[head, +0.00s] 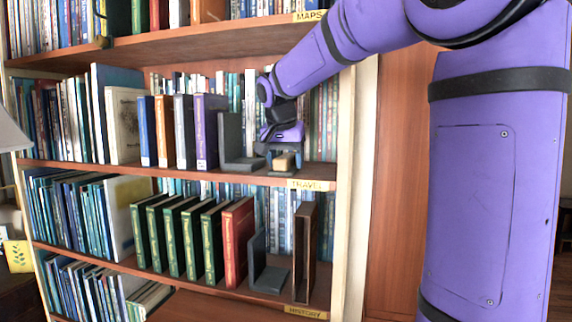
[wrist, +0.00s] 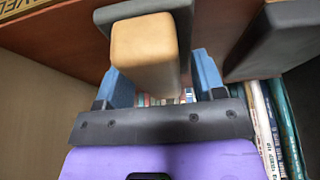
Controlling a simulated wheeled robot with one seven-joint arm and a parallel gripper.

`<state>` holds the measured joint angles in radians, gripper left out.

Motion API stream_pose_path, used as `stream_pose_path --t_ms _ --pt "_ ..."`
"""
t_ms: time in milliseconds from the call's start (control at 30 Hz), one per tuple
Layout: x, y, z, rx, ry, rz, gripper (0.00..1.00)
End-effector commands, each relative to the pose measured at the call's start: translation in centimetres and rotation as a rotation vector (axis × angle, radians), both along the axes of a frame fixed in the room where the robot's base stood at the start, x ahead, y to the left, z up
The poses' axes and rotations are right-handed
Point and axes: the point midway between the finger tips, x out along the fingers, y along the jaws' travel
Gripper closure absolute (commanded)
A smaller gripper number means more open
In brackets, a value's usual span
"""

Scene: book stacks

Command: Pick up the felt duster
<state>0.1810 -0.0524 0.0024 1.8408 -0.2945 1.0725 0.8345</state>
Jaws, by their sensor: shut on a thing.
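The felt duster (head: 284,161) is a tan wooden block with a dark grey felt pad. It is at the right end of the middle shelf, above the TRAVEL label. In the wrist view the duster (wrist: 145,52) lies between the blue fingers of my gripper (wrist: 161,76), its grey pad showing behind the block. I cannot tell whether the duster touches the shelf.
A grey bookend (head: 232,140) stands just left of the duster and also shows in the wrist view (wrist: 275,40). A purple book (head: 206,132) is beyond it. The shelf's upright side (head: 347,140) is close on the right. Thin books line the back. The shelf above (head: 200,43) overhangs.

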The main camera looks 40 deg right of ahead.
Motion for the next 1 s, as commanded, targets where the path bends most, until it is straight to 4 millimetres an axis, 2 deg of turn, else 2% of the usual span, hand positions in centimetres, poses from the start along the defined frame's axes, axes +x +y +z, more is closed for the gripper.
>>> stream_pose_path --t_ms 267,567,867,1000 --pt "0.0 0.0 1.0 -0.001 -0.002 -0.001 0.62" --pt "0.0 0.0 4.3 0.0 -0.003 0.001 0.62" --pt "-4.8 1.6 4.6 0.0 -0.003 0.0 0.62" --pt "-7.7 2.7 4.9 -0.001 -0.003 0.001 0.62"
